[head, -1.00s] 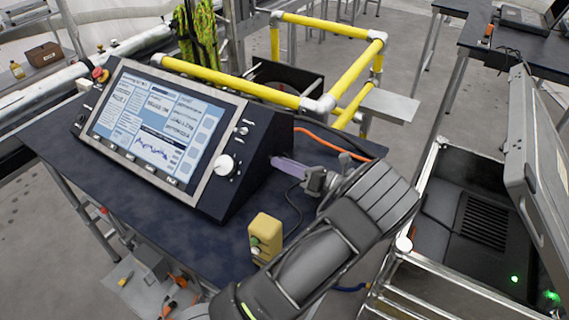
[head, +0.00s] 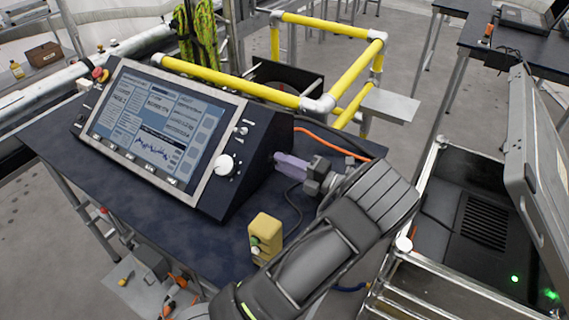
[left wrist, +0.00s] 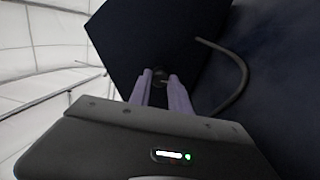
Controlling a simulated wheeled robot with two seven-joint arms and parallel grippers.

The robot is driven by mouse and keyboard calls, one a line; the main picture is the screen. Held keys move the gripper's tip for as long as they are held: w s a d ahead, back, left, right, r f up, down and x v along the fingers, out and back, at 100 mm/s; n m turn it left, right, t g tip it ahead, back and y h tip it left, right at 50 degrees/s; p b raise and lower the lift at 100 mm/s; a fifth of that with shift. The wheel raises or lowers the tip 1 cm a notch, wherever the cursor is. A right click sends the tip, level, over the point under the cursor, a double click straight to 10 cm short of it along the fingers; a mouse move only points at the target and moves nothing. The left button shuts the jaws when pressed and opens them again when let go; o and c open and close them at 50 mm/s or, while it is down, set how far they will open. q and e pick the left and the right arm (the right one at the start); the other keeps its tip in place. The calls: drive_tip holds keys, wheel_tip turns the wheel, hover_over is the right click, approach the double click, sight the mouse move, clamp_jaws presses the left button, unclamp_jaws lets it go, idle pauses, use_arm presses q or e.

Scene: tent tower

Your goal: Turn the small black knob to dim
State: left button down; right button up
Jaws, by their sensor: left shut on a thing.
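The control console (head: 225,185) stands on the dark table with its screen (head: 155,123) lit in muted grey-blue. My left gripper (head: 278,160) reaches the console's right side panel with its purple fingers. In the left wrist view, the fingers (left wrist: 161,80) are shut on the small black knob (left wrist: 160,76) on the dark side panel. The knob is mostly hidden between the fingertips there, and the fingers hide it in the head view. My right gripper is not in view.
A large white knob (head: 224,165) is on the console's front. Cables run behind the gripper. Yellow rails (head: 240,85) stand behind, and an open case (head: 480,215) is at right.

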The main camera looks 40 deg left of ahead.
use_arm(q)
drive_tip(key=shift+m, duration=0.6)
drive_tip(key=c, duration=1.2)
unclamp_jaws()
drive_tip(key=shift+d, duration=0.1)
drive_tip(key=d, duration=0.2)
drive_tip(key=d+b, duration=0.1)
drive_tip(key=d, duration=0.1)
drive_tip(key=w+d+b, duration=0.1)
drive_tip(key=d, duration=0.1)
drive_tip(key=shift+d+f, duration=0.1)
drive_tip(key=shift+d, duration=0.7)
